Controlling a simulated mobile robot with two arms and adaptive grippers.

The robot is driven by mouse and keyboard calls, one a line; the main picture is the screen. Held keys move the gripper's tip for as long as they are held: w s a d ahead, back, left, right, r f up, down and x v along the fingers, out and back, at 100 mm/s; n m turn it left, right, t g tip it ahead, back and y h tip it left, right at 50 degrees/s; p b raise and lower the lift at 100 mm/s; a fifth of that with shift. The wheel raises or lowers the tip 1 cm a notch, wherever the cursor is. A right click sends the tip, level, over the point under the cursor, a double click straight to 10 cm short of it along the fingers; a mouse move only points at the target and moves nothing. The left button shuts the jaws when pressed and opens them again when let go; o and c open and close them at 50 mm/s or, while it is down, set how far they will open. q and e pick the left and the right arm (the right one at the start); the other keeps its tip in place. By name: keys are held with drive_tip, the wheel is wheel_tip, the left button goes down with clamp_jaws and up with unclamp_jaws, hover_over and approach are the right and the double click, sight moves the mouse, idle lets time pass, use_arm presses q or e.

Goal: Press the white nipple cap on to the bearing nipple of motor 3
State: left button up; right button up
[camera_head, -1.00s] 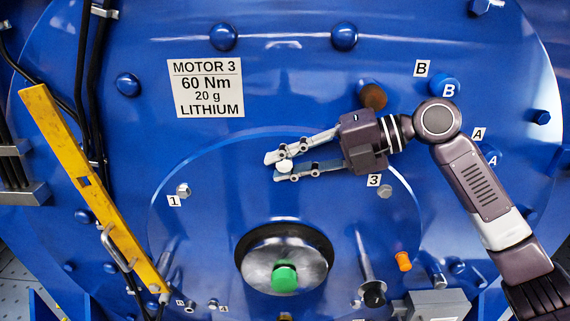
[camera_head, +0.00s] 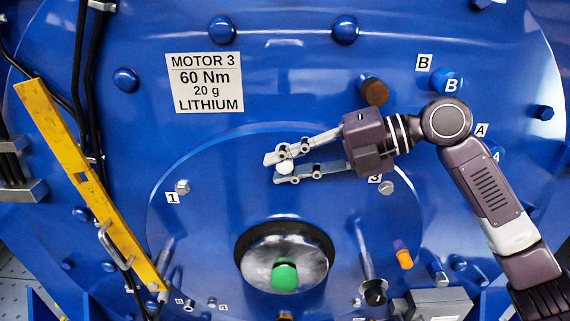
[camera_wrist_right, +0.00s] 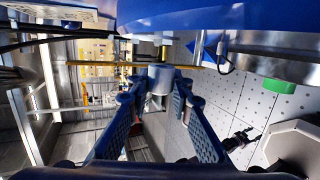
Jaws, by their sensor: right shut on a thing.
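My right gripper (camera_head: 283,167) reaches in from the right in front of the blue motor face. It is shut on the small white nipple cap (camera_head: 286,166), which sits between its fingertips. In the right wrist view the cap (camera_wrist_right: 160,79) is a pale cylinder gripped between the two blue-grey fingers. A small brass-coloured piece (camera_wrist_right: 165,50) shows just beyond the cap there; I cannot tell whether it is the bearing nipple or whether they touch. The MOTOR 3 sign (camera_head: 204,82) is above and left of the gripper. My left gripper is not in view.
Below the gripper is the round shaft end with a green centre (camera_head: 285,275). A yellow bar (camera_head: 92,185) slants down the left side. Bolt heads, a brown knob (camera_head: 374,91), an orange cap (camera_head: 403,256) and a grey box (camera_head: 437,304) surround the arm.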

drive_tip(key=shift+b, duration=0.5)
idle(1.1)
drive_tip(key=shift+w, duration=1)
drive_tip(key=shift+r, duration=0.1)
drive_tip(key=o, duration=0.8)
drive_tip(key=shift+d+r, duration=0.1)
drive_tip(key=shift+d, duration=0.05)
drive_tip(key=shift+d+r, duration=0.15)
drive_tip(key=shift+d, duration=0.05)
drive_tip(key=v, duration=0.7)
drive_tip(key=shift+d, duration=0.2)
drive_tip(key=shift+s+a, duration=0.1)
drive_tip(key=shift+s, duration=0.05)
